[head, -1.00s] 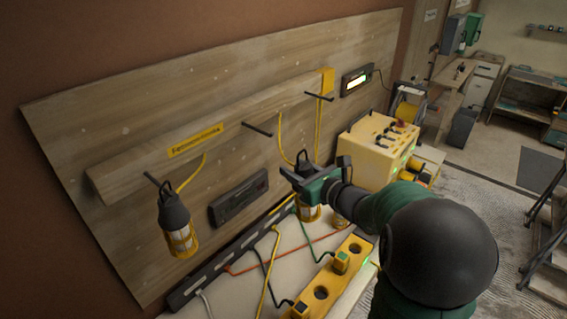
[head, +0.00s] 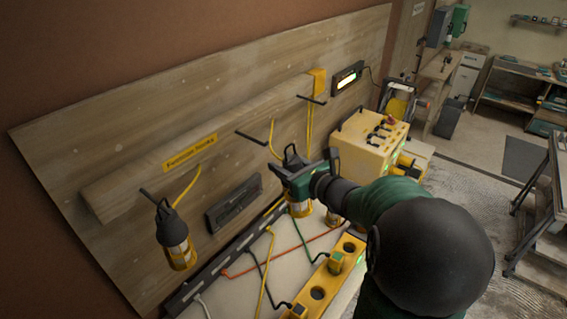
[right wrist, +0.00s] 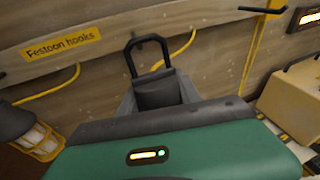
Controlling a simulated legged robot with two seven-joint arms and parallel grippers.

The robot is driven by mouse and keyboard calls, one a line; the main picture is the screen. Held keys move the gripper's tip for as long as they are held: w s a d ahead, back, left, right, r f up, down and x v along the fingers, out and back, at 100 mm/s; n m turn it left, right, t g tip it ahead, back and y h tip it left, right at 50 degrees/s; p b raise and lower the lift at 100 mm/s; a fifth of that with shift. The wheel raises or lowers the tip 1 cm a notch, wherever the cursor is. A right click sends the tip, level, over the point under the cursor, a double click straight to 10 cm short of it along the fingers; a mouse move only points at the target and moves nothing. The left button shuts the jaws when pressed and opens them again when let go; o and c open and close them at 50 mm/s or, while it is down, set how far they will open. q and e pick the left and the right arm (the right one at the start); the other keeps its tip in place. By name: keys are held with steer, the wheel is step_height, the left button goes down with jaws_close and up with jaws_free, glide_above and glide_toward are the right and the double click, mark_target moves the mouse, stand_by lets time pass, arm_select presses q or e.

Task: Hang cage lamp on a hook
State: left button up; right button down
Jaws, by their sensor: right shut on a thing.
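A cage lamp (head: 300,206) with a black top, a wire loop and a yellow cage is held by my right gripper (head: 288,174), which is shut on it. In the right wrist view the lamp's black loop (right wrist: 148,55) stands up beyond the gripper (right wrist: 155,97); its cage is hidden there. The lamp is below and to the right of the middle hook (head: 251,138), apart from it. Another cage lamp (head: 175,240) hangs at the left hook (head: 149,195). The right hook (head: 311,100) shows no lamp on it. My left gripper is not in view.
The hooks stick out of a wooden rail (head: 225,123) labelled "Festoon hooks" (head: 190,152). Below are a yellow socket strip (head: 350,246) and loose cables on a bench. A yellow control box (head: 365,140) stands to the right.

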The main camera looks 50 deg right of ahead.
steer(key=shift+w, duration=0.15)
steer(key=a+b+x, duration=0.1)
steer(key=b+x, duration=0.1)
steer(key=x, duration=0.8)
steer(key=shift+w+a, duration=0.3)
steer(key=shift+a, duration=0.45)
stand_by(0.6)
